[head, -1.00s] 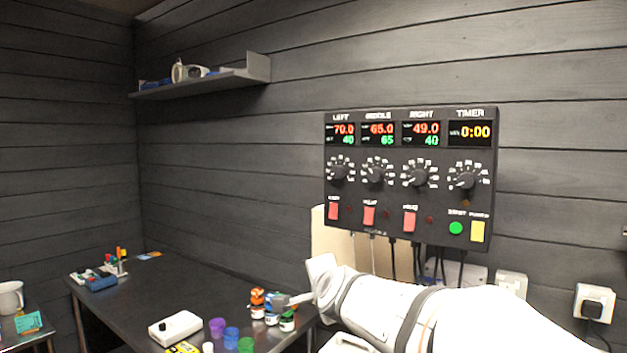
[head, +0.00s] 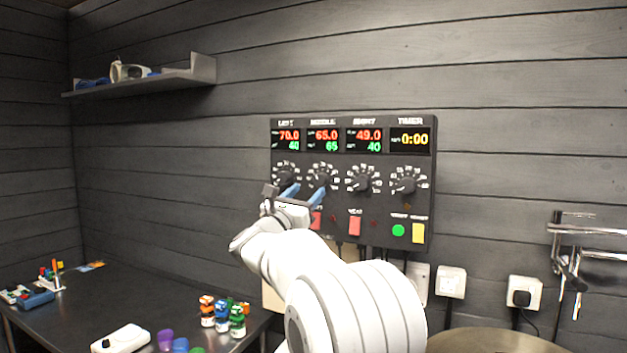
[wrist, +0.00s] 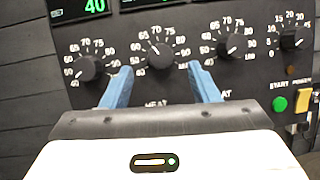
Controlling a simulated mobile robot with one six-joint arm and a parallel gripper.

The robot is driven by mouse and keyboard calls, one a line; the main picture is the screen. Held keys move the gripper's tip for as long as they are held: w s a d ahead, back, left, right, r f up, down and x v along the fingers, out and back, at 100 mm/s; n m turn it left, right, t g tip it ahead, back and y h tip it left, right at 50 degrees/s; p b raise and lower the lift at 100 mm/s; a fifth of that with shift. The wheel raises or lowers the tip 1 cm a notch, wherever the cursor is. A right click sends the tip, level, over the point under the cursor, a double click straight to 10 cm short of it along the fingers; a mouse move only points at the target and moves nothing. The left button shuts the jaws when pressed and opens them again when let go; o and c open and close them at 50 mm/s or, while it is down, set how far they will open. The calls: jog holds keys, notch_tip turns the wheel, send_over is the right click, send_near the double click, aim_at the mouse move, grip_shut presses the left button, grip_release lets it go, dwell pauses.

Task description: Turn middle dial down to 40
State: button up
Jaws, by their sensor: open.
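The black control panel (head: 352,217) hangs on the dark plank wall. The middle dial (head: 320,178) is the second knob from the left; in the wrist view the middle dial (wrist: 159,54) lies just beyond and between my fingertips. Its display (head: 323,139) reads 65.0 in red and 65 in green. My gripper (head: 304,194) is raised in front of the panel, its two blue fingers apart and empty. It also shows in the wrist view (wrist: 160,72), with the fingers on either side of the middle dial's lower part. I cannot tell whether they touch it.
The left dial (wrist: 88,67) and right dial (wrist: 232,46) flank the middle one closely. Red switches (head: 355,226), a green button (head: 398,230) and a yellow switch (head: 418,233) sit lower. A dark table (head: 120,309) with bottles stands at the left.

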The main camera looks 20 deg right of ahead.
aim_at(318, 180)
jog(key=p+x, duration=0.2)
jog(key=x, duration=0.3)
jog(key=shift+w+d, duration=0.3)
jog(key=shift+c, duration=0.4)
jog(key=c, duration=0.9)
